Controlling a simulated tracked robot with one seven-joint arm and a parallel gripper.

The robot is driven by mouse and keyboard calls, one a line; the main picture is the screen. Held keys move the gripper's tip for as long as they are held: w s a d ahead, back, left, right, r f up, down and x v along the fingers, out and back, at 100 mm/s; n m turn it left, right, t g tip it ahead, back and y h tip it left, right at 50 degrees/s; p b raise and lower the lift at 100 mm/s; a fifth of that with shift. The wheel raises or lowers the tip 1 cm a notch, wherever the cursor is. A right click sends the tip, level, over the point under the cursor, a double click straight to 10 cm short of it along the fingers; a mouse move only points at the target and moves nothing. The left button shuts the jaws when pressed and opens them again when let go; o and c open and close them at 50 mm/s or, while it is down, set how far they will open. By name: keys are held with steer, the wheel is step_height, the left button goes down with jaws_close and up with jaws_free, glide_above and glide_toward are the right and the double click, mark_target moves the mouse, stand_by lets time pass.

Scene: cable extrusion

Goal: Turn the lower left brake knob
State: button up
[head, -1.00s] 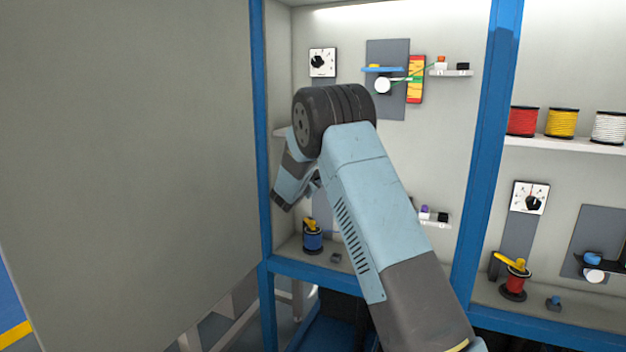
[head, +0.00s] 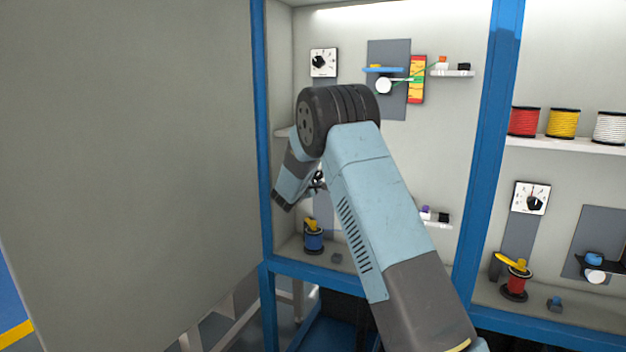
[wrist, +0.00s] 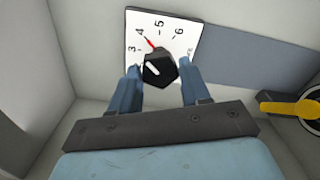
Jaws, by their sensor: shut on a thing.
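The lower left brake knob (wrist: 160,68) is black with a white line and sits on a white dial plate (wrist: 178,30) in the wrist view. The white line points to the upper left of that view. My gripper (wrist: 160,70) has one blue finger on each side of the knob and is shut on it. In the head view my arm hides most of the dial.
A blue spool with a yellow lever (head: 313,238) stands on the shelf below my wrist; the lever (wrist: 290,104) shows at the right of the wrist view. A blue post (head: 489,140) divides the bays. An upper dial (head: 323,62) hangs above my arm.

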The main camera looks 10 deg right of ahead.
steer(key=shift+f, duration=0.2)
steer(key=o, duration=0.7)
steer(key=shift+o, duration=1.4)
steer(key=shift+r, duration=0.1)
steer(key=v, duration=1.3)
steer(key=shift+s+a, duration=0.25)
steer(key=shift+s, duration=0.1)
